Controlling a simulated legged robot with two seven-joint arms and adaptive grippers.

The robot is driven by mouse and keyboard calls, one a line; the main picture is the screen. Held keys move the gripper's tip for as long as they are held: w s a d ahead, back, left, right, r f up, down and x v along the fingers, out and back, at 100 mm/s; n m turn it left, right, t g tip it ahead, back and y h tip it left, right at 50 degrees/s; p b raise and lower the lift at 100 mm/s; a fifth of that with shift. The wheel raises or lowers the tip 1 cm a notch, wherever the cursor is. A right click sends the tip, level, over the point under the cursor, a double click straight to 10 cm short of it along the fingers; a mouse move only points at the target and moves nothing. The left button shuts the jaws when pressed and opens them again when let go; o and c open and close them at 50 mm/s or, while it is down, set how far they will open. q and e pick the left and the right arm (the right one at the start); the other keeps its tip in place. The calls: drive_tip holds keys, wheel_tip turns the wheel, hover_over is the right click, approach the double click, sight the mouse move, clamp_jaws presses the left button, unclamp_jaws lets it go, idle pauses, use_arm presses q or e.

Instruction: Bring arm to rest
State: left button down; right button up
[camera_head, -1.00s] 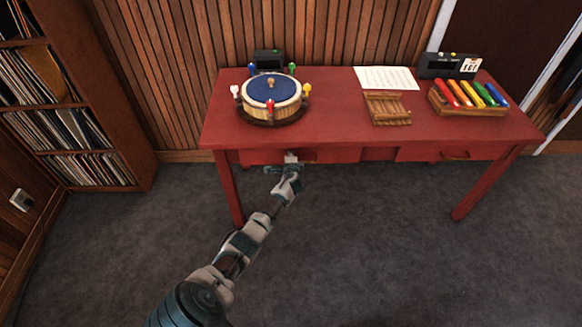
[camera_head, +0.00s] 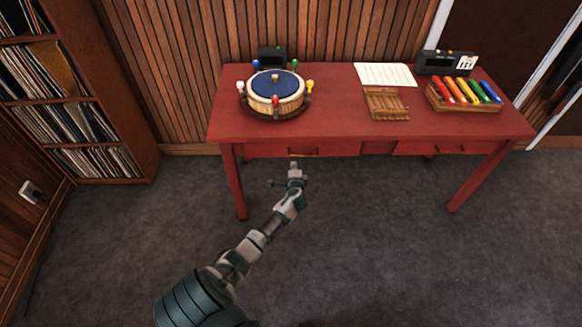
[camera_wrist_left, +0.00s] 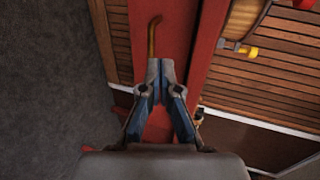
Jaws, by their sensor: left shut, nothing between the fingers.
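My left arm comes in from the lower left in the head view. Its gripper (camera_head: 294,168) is in front of the red table, just below the left drawer (camera_head: 330,149). In the left wrist view the two fingers of this gripper (camera_wrist_left: 160,66) are together with nothing held between them. Beyond the fingertips is the drawer's brass handle (camera_wrist_left: 154,38), which also shows in the head view (camera_head: 303,153). The drawer looks closed. The fingers appear apart from the handle. My right gripper is in neither view.
The red table (camera_head: 330,100) carries a round drum-like piece with coloured knobs (camera_head: 274,92), a paper sheet (camera_head: 385,75), a wooden rack (camera_head: 385,104) and a tray of coloured tubes (camera_head: 465,102). A record shelf (camera_head: 80,140) stands left. Grey floor (camera_head: 390,260) is open in front.

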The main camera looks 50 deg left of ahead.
use_arm(q)
drive_tip(key=s+d+f+n+g+h+p, duration=0.2)
drive_tip(key=s+d+f+h+p, duration=0.15)
drive_tip(key=s+d+f, duration=1.05)
drive_tip(key=s+d+f+n+g+h, duration=0.1)
drive_tip(key=s+d+f, duration=0.3)
drive_tip(key=s+d, duration=0.4)
drive_tip(key=s+d+f+n+g+h+p, duration=0.1)
drive_tip(key=s+d+f+g+h, duration=0.1)
drive_tip(key=s+d+f+h, duration=0.2)
drive_tip(key=s+d+f+n+g+h+p, duration=0.1)
drive_tip(key=s+d+f, duration=0.4)
drive_tip(key=s+d, duration=0.6)
drive_tip(key=s+n+g+h, duration=0.1)
drive_tip(key=s, duration=0.2)
drive_tip(key=shift+s+d+g, duration=0.15)
drive_tip(key=shift+d+g, duration=0.15)
drive_tip(key=shift+d, duration=0.05)
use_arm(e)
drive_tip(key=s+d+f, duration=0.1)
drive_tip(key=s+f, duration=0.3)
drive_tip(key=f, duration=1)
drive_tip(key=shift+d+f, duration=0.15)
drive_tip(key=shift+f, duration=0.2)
use_arm(q)
drive_tip(key=shift+a+h, duration=0.1)
drive_tip(key=shift+h, duration=0.15)
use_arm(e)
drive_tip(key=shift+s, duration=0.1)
